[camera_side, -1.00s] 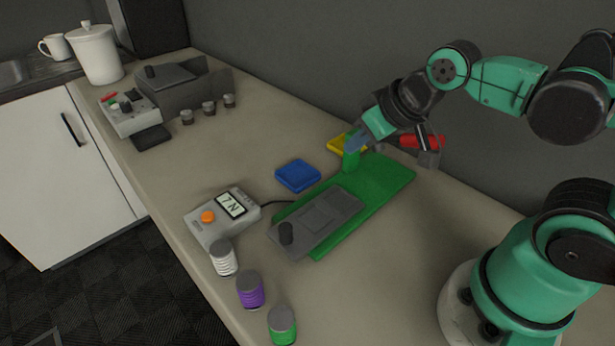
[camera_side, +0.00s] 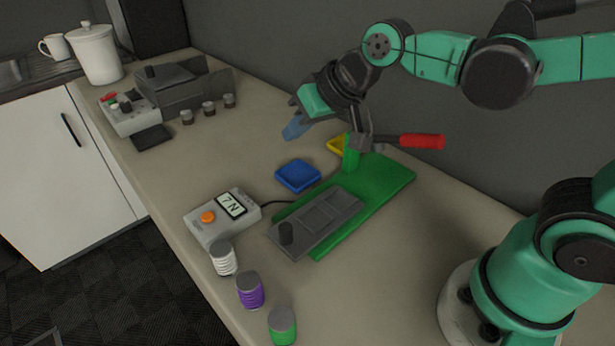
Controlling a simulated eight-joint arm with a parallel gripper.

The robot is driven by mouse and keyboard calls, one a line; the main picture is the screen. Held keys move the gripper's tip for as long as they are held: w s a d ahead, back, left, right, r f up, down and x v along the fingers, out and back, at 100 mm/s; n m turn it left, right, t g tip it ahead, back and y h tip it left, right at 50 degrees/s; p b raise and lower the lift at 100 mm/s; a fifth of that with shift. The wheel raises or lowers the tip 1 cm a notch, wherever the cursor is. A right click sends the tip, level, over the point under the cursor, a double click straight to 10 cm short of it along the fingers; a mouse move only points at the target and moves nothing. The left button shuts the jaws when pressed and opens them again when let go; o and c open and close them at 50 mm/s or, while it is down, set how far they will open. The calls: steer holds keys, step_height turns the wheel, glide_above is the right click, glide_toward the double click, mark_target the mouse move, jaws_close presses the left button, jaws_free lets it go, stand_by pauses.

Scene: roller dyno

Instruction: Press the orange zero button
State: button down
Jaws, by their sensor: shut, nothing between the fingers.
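The orange zero button (camera_side: 208,217) is a round knob on the top of a light grey meter box (camera_side: 222,216) on the counter. The box's display (camera_side: 231,205) reads 7 N. My gripper (camera_side: 292,133) is shut and empty, with bluish fingertips. It is in the air above the counter, behind the blue tray in the picture and well to the upper right of the button. Nothing covers the button.
A green-based press (camera_side: 385,182) with a red-handled lever (camera_side: 422,141) and grey sled (camera_side: 320,219) stands right of the meter.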

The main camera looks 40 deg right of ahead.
mark_target(212, 217)
steer(key=w+a+f+y, duration=0.1)
steer(key=w+a, duration=0.2)
steer(key=a, duration=0.3)
steer(key=w+a+m+y, duration=0.1)
steer(key=w+a+y, duration=0.1)
steer(key=w+a, duration=0.2)
steer(key=a, duration=0.2)
steer(key=shift+a+f, duration=0.3)
steer(key=shift+f, duration=0.1)
steer(key=shift+f, duration=4.4)
steer(key=shift+f, duration=0.4)
steer(key=shift+f, duration=0.4)
steer(key=shift+r, duration=0.85)
